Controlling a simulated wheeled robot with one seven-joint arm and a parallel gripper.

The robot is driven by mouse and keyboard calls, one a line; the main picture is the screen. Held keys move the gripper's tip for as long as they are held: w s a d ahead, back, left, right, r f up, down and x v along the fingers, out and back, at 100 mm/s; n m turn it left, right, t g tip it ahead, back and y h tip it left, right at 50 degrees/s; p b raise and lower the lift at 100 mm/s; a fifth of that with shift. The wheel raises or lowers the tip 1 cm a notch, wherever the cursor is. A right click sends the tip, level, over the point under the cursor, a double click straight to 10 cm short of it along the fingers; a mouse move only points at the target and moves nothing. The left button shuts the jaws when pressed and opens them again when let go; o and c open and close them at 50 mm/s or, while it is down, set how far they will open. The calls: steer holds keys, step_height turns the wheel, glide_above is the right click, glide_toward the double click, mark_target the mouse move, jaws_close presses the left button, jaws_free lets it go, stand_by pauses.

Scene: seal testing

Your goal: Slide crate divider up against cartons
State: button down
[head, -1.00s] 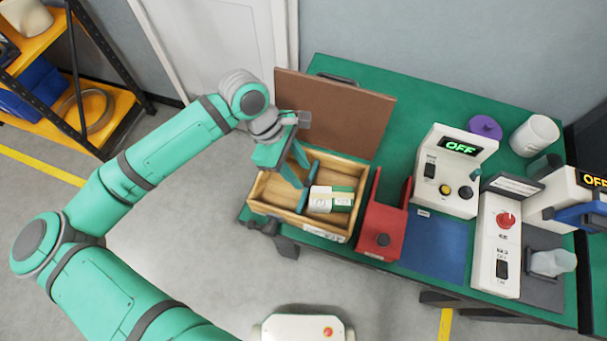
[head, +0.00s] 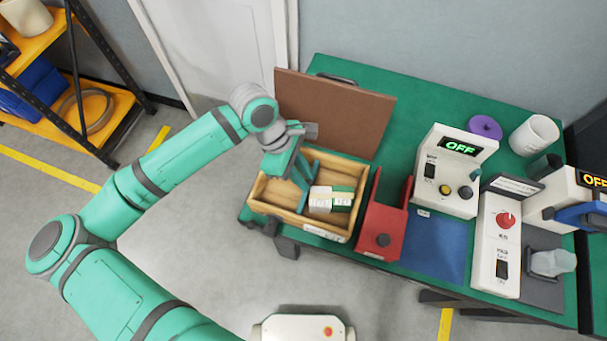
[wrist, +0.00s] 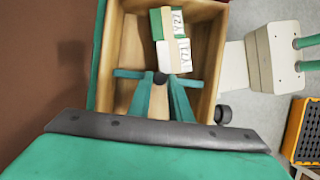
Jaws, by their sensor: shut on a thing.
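The wooden crate (head: 262,208) stands at the left end of the green table. A teal crate divider (wrist: 130,73) with a dark knob (wrist: 160,78) runs across the crate. My gripper (wrist: 160,84) is shut on the divider at its knob; in the head view my gripper (head: 304,181) reaches down into the crate. Two white-and-green cartons (wrist: 172,54) lie on one side of the divider, to its right in the head view (head: 320,203). The divider is very close to the nearer carton; I cannot tell whether they touch. My fingers partly hide the divider.
A brown panel (head: 335,112) stands upright behind the crate. A red fixture (head: 382,225) is close on the crate's right, with a white device reading OFF (head: 455,170) beyond it. The crate's left part is empty.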

steer(key=shift+s+d, duration=0.15)
steer(key=shift+d, duration=0.25)
steer(key=c, duration=1.6)
jaws_free()
steer(key=shift+r, duration=0.1)
steer(key=v, duration=1)
steer(key=shift+a+r, duration=0.2)
steer(key=shift+r, duration=0.1)
